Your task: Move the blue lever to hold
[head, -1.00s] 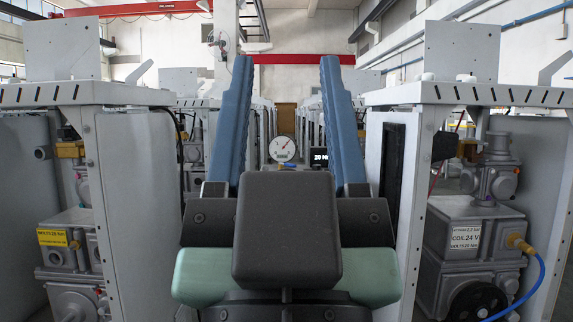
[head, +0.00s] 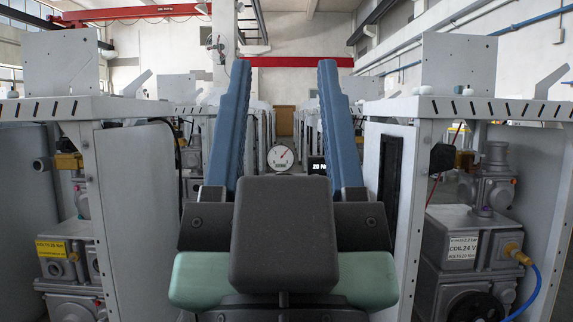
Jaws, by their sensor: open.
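My gripper (head: 284,68) shows from behind in the middle of the head view. Its two long blue fingers stand well apart, and nothing shows held between them. Its dark body covers the lower middle of the picture. I cannot make out a blue lever or a hold mark. Through the gap between the fingers, a round white dial gauge (head: 280,158) shows farther off. A small dark display (head: 317,165) with white characters is beside it, partly hidden by the right finger.
Grey cabinets stand close on the left (head: 140,200) and right (head: 392,195). The right one has grey valve parts and a blue hose (head: 533,295). A yellow label (head: 52,248) marks parts at left. An aisle between cabinet rows runs ahead.

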